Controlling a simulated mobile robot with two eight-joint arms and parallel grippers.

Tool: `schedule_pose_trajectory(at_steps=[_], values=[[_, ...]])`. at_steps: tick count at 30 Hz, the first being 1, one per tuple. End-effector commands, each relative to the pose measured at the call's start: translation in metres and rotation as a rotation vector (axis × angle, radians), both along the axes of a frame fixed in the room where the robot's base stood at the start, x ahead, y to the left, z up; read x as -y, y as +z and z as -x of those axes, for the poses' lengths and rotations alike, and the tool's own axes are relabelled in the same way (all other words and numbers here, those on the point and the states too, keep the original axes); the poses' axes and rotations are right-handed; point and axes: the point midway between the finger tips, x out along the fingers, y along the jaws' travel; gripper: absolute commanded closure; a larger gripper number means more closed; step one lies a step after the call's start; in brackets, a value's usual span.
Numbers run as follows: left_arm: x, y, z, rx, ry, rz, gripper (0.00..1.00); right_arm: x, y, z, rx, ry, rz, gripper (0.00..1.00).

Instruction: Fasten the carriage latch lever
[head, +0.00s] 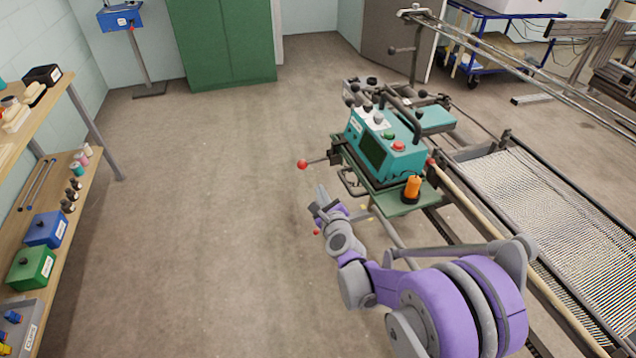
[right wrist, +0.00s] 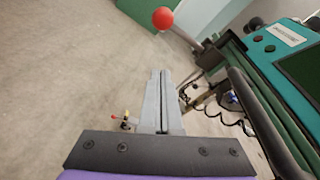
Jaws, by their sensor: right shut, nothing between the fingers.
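The teal carriage (head: 385,150) sits on the rails of the machine. A lever with a red ball knob (head: 302,164) sticks out from its left side, pointing left. In the right wrist view the red knob (right wrist: 162,18) is at the top, and its dark rod runs down right to the carriage (right wrist: 290,50). My right gripper (head: 321,190) is shut and empty, just below and right of the knob in the head view. In the right wrist view its closed fingers (right wrist: 160,75) point toward the knob, with a gap between. My left gripper is out of view.
A dark curved handle (right wrist: 255,115) lies close on the right of my fingers. A second, smaller red knob (head: 317,232) is low beside my right wrist. An orange beacon (head: 412,187) stands on the carriage's front corner. The floor to the left is clear up to the shelf (head: 75,170).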

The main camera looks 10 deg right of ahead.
Motion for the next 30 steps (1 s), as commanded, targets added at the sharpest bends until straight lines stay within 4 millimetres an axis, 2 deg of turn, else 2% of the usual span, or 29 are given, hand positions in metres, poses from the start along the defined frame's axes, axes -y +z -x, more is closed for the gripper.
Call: schedule_pose_trajectory(at_steps=[3, 6, 24, 27, 30], values=[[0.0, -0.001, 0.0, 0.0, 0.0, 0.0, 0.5, 0.0, 0.003, 0.015, 0.0, 0.0, 0.001, 1.0], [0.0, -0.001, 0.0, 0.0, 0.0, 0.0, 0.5, 0.0, 0.004, 0.021, 0.0, 0.0, 0.0, 1.0], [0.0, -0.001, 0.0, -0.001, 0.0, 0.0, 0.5, -0.001, 0.005, 0.024, -0.002, 0.004, 0.009, 1.0], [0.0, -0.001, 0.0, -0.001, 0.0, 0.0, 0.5, -0.006, 0.012, 0.031, -0.018, 0.048, 0.089, 1.0], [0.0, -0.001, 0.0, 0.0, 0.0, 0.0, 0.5, -0.017, 0.024, 0.051, -0.055, 0.155, 0.279, 1.0]])
